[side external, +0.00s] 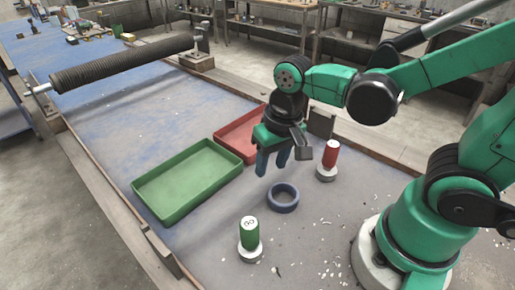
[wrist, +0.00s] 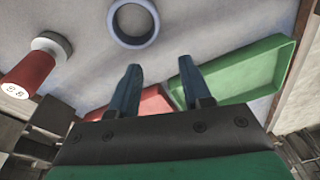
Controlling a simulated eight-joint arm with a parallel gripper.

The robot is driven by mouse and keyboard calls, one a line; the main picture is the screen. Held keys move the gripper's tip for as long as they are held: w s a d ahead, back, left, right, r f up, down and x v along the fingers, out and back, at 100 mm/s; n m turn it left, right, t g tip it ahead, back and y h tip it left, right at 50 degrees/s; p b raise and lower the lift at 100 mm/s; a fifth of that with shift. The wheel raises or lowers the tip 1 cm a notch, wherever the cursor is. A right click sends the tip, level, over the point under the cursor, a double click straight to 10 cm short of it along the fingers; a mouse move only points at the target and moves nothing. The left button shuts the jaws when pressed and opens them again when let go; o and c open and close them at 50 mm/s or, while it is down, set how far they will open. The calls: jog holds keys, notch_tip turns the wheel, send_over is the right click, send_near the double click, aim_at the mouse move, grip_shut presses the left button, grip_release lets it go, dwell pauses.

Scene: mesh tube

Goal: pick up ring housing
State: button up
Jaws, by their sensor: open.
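The ring housing is a dark blue ring (side external: 283,208) lying flat on the table, in the middle of the side external view. It also shows at the top of the wrist view (wrist: 133,41), beyond the fingertips. My gripper (side external: 272,168) hangs above the table, a little up and left of the ring in the side external view. Its two blue fingers are apart with nothing between them, as the wrist view also shows (wrist: 160,70). The gripper does not touch the ring.
A green tray (side external: 136,188) and a red tray (side external: 222,137) lie left of and behind the gripper. White chips litter the table. A dark roller (side external: 125,63) spans the far table.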

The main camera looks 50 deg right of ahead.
aim_at(272, 194)
jog(key=shift+s+a+f+m+g, duration=0.25)
jog(key=shift+f+m+g, duration=0.05)
jog(key=shift+f+g, duration=0.2)
jog(key=shift+s+a+f+m+g, duration=0.2)
jog(key=shift+s+f+m+g, duration=0.1)
jog(key=shift+f+g, duration=0.15)
jog(key=shift+f, duration=2.75)
grip_shut()
